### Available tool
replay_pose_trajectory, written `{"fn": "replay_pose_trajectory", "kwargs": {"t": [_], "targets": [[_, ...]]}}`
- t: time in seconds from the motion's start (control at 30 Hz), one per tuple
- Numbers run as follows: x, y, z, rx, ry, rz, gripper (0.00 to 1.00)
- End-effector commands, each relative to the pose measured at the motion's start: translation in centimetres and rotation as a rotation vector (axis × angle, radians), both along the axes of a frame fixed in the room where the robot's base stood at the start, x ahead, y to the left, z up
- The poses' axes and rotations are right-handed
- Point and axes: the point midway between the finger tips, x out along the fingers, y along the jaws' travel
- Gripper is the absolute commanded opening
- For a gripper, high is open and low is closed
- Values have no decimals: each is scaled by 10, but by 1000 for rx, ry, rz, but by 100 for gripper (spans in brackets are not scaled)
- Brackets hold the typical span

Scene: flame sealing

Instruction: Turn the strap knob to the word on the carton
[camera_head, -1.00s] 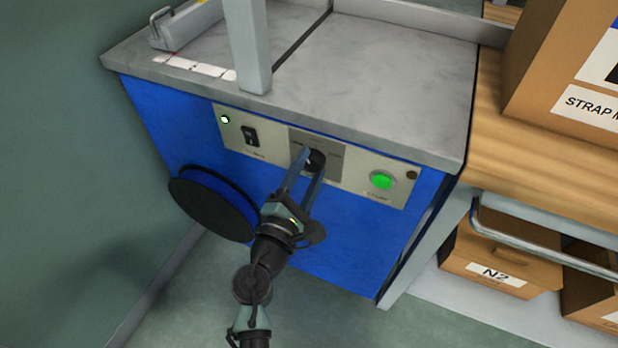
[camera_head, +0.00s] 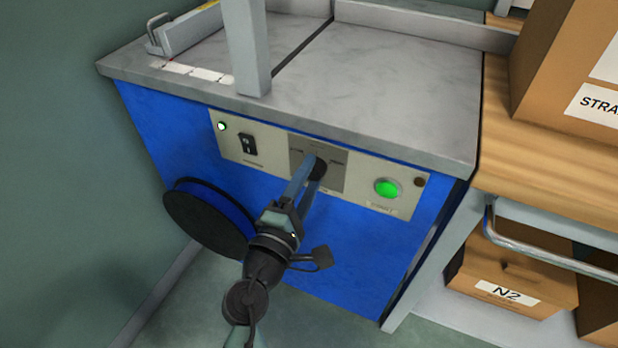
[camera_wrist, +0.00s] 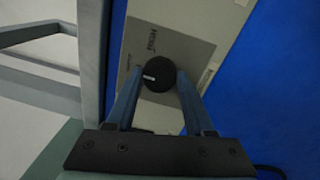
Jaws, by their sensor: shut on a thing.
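The black round strap knob (camera_head: 319,168) sits on a grey plate (camera_head: 333,180) in the machine's front control panel. In the wrist view the knob (camera_wrist: 160,86) carries a short white mark, which lies toward its left side. My gripper (camera_head: 312,170) is shut on the knob, one finger on each side, as the wrist view (camera_wrist: 158,78) also shows.
The panel also has a lit green button (camera_head: 387,188), a black rocker switch (camera_head: 247,145) and a small lamp (camera_head: 222,127). A black reel (camera_head: 205,220) projects at the left. The grey worktop (camera_head: 400,90) overhangs the panel. A box marked N2 (camera_head: 510,275) sits lower right.

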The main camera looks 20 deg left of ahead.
Motion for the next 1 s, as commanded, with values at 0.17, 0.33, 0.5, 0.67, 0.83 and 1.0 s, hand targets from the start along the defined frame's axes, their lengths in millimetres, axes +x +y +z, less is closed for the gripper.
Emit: {"fn": "replay_pose_trajectory", "kwargs": {"t": [0.17,0.33,0.5,0.67,0.83,1.0], "targets": [[0,0,0,-1,1,0,0],[0,0,0,-1,1,0,76],[0,0,0,-2,0,0,83],[-1,0,0,-2,0,0,83],[-13,1,-2,-1,2,2,83],[-44,1,-5,-2,5,3,83]]}}
